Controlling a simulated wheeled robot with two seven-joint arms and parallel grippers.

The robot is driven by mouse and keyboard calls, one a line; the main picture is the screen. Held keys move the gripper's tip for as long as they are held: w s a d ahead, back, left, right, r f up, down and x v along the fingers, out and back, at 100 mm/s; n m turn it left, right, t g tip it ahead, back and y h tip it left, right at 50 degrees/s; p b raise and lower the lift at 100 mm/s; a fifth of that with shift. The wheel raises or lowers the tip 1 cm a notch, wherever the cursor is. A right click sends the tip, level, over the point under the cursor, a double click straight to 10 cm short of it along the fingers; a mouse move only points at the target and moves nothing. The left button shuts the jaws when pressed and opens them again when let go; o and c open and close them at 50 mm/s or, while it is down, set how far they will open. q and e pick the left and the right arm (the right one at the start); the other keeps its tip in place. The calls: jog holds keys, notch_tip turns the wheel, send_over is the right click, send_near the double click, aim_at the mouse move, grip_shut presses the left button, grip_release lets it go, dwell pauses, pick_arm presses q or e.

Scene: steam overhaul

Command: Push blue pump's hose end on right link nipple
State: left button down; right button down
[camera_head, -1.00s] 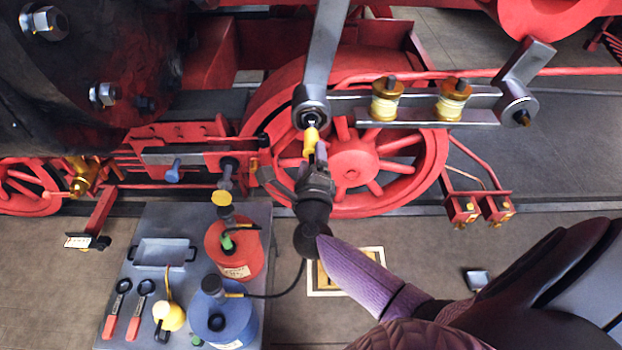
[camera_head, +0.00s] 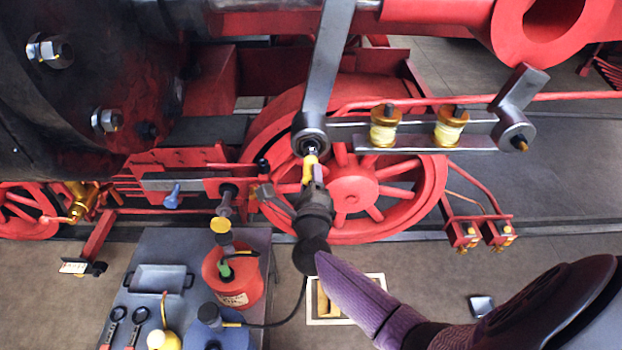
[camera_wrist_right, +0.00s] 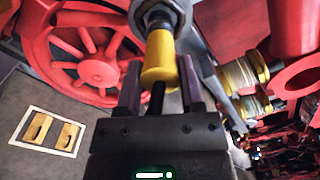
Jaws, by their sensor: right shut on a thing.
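My right gripper (camera_head: 312,182) is shut on the yellow hose end (camera_head: 310,168), just under the lower eye of the grey link (camera_head: 311,132). In the right wrist view the yellow hose end (camera_wrist_right: 158,58) stands between the two fingers, its tip against or very close to the metal nipple (camera_wrist_right: 160,18). I cannot tell whether it is seated on it. The black hose (camera_head: 285,318) runs from the blue pump (camera_head: 228,340), which is cut off at the bottom edge, up towards my right gripper. My left gripper is not in view.
The red wheel (camera_head: 350,192) is close behind my gripper. A bar with two brass cups (camera_head: 384,127) lies to the right.

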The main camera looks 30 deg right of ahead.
jog(key=shift+p+v, duration=0.75)
jog(key=shift+v, duration=1.75)
